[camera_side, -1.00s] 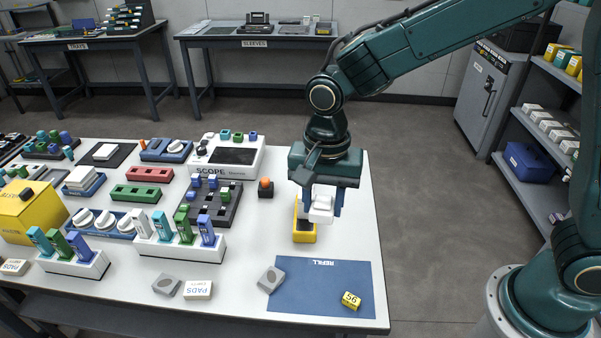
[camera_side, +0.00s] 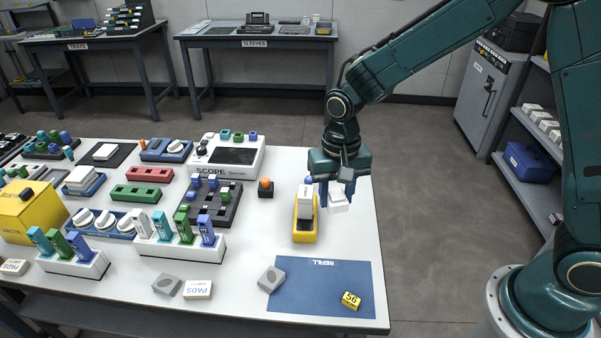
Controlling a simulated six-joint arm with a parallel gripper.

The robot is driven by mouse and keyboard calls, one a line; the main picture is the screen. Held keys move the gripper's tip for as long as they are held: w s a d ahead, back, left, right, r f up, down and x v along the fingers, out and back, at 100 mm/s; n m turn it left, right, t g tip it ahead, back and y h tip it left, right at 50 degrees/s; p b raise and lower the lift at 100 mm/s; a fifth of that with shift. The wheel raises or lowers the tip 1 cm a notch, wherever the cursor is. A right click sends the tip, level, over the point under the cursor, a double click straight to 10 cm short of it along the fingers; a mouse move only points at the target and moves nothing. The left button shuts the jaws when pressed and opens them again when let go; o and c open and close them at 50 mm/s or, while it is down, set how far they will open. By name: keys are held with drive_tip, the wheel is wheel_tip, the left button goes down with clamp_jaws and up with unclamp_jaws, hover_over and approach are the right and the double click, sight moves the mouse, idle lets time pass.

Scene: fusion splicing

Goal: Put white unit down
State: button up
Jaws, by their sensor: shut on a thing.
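The white unit (camera_side: 339,200) is a small white block in my gripper (camera_side: 337,188), which is shut on it. They hang over the right part of the white table, just right of a yellow holder (camera_side: 304,238). A separate white piece (camera_side: 305,203) with lettering stands upright in the yellow holder, with a blue tip (camera_side: 309,181) showing at its top. My gripper partly hides the held unit's upper part. I cannot tell whether the held unit touches the table.
A blue REFILL mat (camera_side: 320,290) lies at the table's front right, with a yellow tag (camera_side: 350,300) on it. A grey block (camera_side: 271,279) sits at its left edge. An orange-topped black block (camera_side: 265,188) and the SCOPE (camera_side: 235,156) stand left. The table's right strip is clear.

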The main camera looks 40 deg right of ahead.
drive_tip(key=w+d+f+n, duration=0.1)
drive_tip(key=d+f+n, duration=0.4)
drive_tip(key=d, duration=0.4)
drive_tip(key=shift+w+d+f, duration=0.2)
drive_tip(key=shift+d+f, duration=0.1)
drive_tip(key=shift+f, duration=0.25)
drive_tip(key=shift+w, duration=0.15)
idle(0.3)
drive_tip(key=w+a+r+n, duration=0.2)
drive_tip(key=w, duration=0.6)
drive_tip(key=w+a+r+n, duration=0.1)
drive_tip(key=w+a+n, duration=0.1)
drive_tip(key=w, duration=0.6)
drive_tip(key=w+a+r+n, duration=0.2)
drive_tip(key=w+a+r, duration=0.1)
drive_tip(key=a, duration=0.3)
drive_tip(key=w+a+r+n, duration=0.3)
drive_tip(key=w+a+r, duration=0.1)
drive_tip(key=a, duration=0.3)
drive_tip(key=shift+r, duration=0.8)
drive_tip(key=shift+f, duration=0.1)
hover_over(248, 207)
wheel_tip(248, 207, down, 16)
drive_tip(key=shift+r, duration=0.25)
